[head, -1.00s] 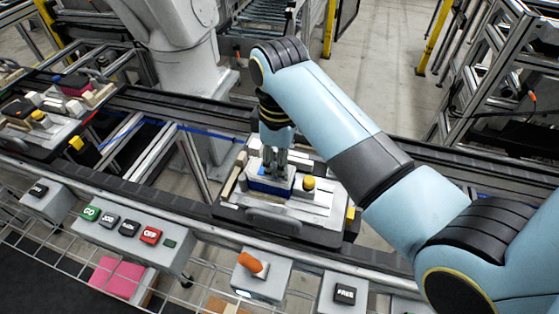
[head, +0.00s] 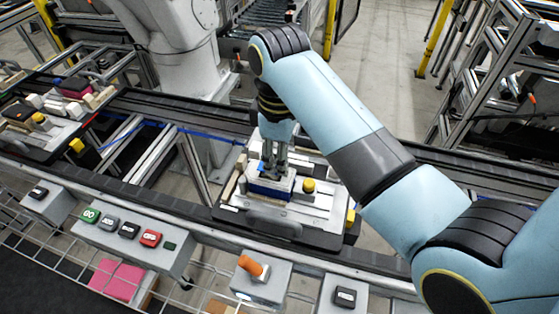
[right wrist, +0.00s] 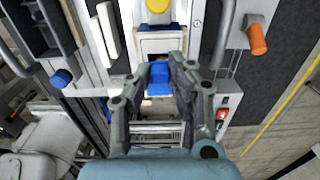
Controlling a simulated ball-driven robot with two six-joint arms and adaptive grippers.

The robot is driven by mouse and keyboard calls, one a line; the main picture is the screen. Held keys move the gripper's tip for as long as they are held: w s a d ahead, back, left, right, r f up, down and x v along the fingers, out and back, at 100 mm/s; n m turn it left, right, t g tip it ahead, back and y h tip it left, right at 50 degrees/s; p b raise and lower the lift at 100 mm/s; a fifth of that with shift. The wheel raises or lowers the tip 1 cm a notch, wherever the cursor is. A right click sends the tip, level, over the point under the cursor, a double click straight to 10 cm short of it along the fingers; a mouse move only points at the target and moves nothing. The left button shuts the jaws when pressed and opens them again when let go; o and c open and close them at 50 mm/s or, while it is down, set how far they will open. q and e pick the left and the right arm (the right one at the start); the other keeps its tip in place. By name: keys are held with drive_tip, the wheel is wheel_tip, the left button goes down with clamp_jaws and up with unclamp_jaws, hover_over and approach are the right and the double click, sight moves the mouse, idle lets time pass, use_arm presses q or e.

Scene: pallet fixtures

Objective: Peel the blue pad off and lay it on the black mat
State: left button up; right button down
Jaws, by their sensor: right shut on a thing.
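My right gripper (head: 274,164) is shut on the blue pad, which shows between the fingertips in the right wrist view (right wrist: 158,79). The gripper is above a white block (head: 270,179) with a blue lower side (head: 268,189), on the near pallet fixture (head: 300,210). I cannot tell whether the pad still touches the block. A dark surface at the lower left (head: 30,285) may be the black mat. My left gripper is not in view.
A yellow knob (head: 308,185) stands on the fixture just right of the block. In front are a button box (head: 130,236), an orange-handled switch (head: 254,267) and a wire mesh. A pink block (head: 117,279) lies at lower left. Another loaded pallet (head: 40,127) stands at far left.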

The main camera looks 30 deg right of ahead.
drive_tip(key=shift+r, duration=1.7)
